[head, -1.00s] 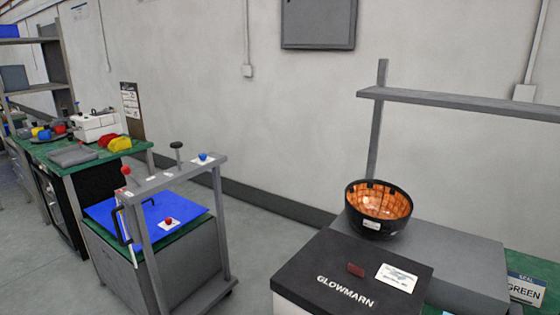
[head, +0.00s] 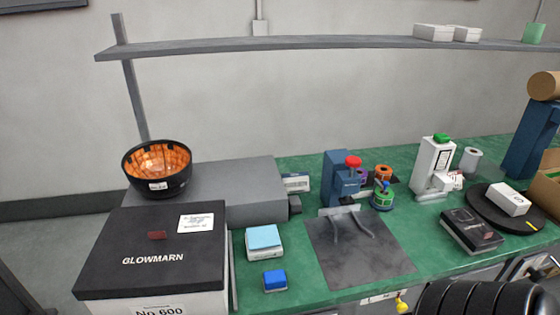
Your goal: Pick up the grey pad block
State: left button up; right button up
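I cannot pick out a grey pad block for certain in the head view. A light blue pad block (head: 264,237) with a white lower part sits on the green bench, right of the black GLOWMARN box. A smaller blue block (head: 274,279) lies in front of it. A flat dark grey mat (head: 350,262) with a cable-like thing on it lies to their right. Neither of my grippers is in view.
The GLOWMARN box (head: 150,240) and a bowl with orange lining (head: 157,170) are at left. A blue press-like device (head: 341,180), spools (head: 383,195), a white dispenser (head: 434,165) and a black box (head: 471,231) stand rightward. A shelf (head: 300,44) runs above.

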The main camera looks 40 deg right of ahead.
aim_at(295, 205)
jog(key=z, duration=1.65)
